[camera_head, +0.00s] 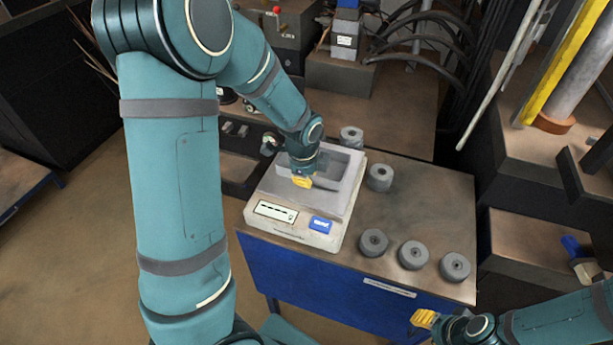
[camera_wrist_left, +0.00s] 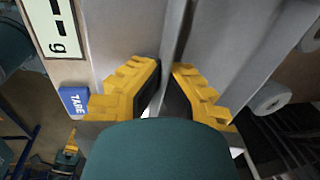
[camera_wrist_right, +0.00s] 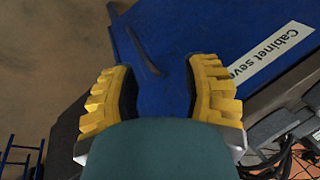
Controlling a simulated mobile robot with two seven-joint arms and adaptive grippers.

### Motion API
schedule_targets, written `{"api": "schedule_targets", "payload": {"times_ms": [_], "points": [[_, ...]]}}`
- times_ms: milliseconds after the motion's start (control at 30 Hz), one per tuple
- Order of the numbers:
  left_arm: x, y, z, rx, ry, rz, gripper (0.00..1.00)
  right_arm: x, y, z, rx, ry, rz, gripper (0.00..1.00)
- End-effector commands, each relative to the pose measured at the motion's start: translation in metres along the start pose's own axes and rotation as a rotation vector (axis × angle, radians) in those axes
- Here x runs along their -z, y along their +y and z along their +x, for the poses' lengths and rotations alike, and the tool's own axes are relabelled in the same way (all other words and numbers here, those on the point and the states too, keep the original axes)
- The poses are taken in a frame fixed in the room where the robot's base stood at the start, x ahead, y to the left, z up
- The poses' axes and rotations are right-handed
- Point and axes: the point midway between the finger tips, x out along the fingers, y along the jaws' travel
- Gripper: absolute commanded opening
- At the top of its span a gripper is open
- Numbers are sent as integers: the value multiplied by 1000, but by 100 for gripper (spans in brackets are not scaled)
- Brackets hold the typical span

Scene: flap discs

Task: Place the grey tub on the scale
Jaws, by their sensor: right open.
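The grey tub (camera_head: 348,172) is over the plate of the white scale (camera_head: 262,228), towards its back right. It looks level; I cannot tell whether its base touches the plate. My left gripper (camera_head: 302,181) is at the tub's near left wall. In the left wrist view, its yellow fingers (camera_wrist_left: 167,70) are drawn together with the tub's wall (camera_wrist_left: 215,40) between the tips. The scale's display and blue TARE button (camera_wrist_left: 73,99) also show there. My right gripper (camera_head: 425,318) is open and empty, off the table's front; its spread fingers (camera_wrist_right: 160,95) show in the right wrist view.
Several grey flap discs stand on the table (camera_head: 425,200): one behind the tub (camera_head: 351,137), one to its right (camera_head: 380,178), and a front row (camera_head: 413,254). The table's right back is clear. A blue labelled cabinet front (camera_head: 300,275) is below.

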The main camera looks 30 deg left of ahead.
Motion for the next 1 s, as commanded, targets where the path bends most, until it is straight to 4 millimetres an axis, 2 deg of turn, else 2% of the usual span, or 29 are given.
{"api": "schedule_targets", "payload": {"times_ms": [33,133,433,567,667,1000], "points": [[0,0,3,0,0,0,0,-1,1,2,0,-2,0,47],[0,0,2,0,0,0,34,-1,0,1,0,-1,0,47],[0,0,1,0,0,0,34,0,0,1,0,-1,0,47],[0,-1,-6,2,1,0,34,1,-1,-2,0,2,0,47],[0,-1,-21,4,1,0,34,2,-2,-4,0,4,1,47],[0,-1,-90,4,1,-1,34,5,-6,-16,0,9,3,47]]}}
